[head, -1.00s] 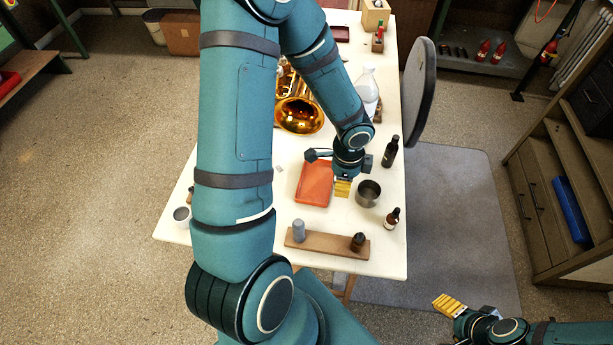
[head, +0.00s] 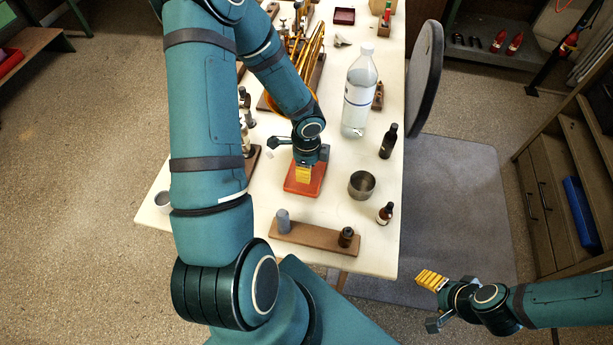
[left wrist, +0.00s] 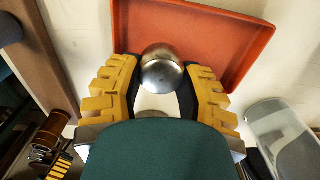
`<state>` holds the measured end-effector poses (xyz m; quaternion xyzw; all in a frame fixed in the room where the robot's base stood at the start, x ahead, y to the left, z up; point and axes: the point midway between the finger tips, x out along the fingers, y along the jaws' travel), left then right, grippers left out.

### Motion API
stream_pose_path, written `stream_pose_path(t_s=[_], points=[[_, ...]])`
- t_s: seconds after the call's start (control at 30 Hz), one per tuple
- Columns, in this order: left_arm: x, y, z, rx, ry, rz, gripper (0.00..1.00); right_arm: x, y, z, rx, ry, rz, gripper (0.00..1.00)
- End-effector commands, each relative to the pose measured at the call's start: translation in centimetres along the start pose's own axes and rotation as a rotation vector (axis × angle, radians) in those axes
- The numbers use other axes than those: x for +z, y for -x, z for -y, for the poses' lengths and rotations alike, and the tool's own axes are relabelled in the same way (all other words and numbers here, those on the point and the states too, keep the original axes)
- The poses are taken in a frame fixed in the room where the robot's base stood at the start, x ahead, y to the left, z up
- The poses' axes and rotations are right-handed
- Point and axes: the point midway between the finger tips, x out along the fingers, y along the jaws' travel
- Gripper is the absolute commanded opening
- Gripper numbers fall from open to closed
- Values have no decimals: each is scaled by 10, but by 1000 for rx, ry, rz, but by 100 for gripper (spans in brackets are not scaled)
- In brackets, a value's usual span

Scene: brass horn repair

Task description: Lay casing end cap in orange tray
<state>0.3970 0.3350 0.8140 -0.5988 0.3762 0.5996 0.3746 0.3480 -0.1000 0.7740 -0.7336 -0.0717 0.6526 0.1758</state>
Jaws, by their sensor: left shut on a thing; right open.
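The casing end cap (left wrist: 161,69) is a shiny silver, rounded piece in the left wrist view. My left gripper (left wrist: 160,88) is shut on it, with a yellow finger on each side. The orange tray (left wrist: 215,35) lies behind the cap in that view. In the head view my left gripper (head: 304,175) points down over the orange tray (head: 290,186), and the cap is hidden there. I cannot tell whether the cap touches the tray floor. My right gripper (head: 432,281) is open, off the table at the lower right.
A metal cup (head: 362,185) stands right of the tray. A brown bottle (head: 385,213), a dark bottle (head: 388,141) and a large clear bottle (head: 359,92) stand along the right side. A wooden rack (head: 312,236) lies in front, and the brass horn (head: 312,55) behind.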

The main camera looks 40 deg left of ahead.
Motion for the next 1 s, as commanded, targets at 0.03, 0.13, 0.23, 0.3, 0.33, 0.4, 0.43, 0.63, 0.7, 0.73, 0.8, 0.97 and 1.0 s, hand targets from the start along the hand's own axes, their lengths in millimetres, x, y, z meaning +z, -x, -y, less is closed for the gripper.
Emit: stream_pose_path(t_s=[0.03, 0.13, 0.23, 0.3, 0.33, 0.4, 0.43, 0.63, 0.7, 0.73, 0.8, 0.97, 1.0], points=[[0, -4, 0, 0, -1, 0, 15, 1, -2, 0, 0, 1, 1, 67], [0, -14, 0, 1, 0, 1, 15, 2, -6, -2, -1, 2, 5, 67], [0, -30, 0, 1, 0, 0, 15, 5, -12, -4, -1, 3, 10, 67], [0, -37, 0, 0, -1, 0, 15, 6, -14, -5, -1, 4, 13, 67], [0, -38, 0, 0, 0, 0, 15, 6, -15, -5, -2, 4, 13, 67], [0, -38, 0, -1, 1, 0, 15, 6, -14, -5, -2, 4, 14, 67], [0, -37, 0, -1, 1, 0, 15, 6, -14, -5, -2, 4, 14, 67], [0, -38, 0, -1, 1, 0, 15, 6, -15, -6, -2, 4, 13, 67], [0, -41, 0, -1, 1, 0, 15, 6, -17, -6, -2, 4, 12, 67], [0, -41, 0, -1, 1, 0, 43, 6, -17, -6, -2, 4, 12, 67], [0, -40, 0, -1, 1, 0, 50, 6, -16, -6, -1, 4, 12, 67], [0, -40, 0, -1, 1, 0, 50, 6, -16, -6, -1, 4, 12, 67], [0, -40, 0, -1, 1, 0, 50, 6, -16, -6, -1, 4, 12, 67]])
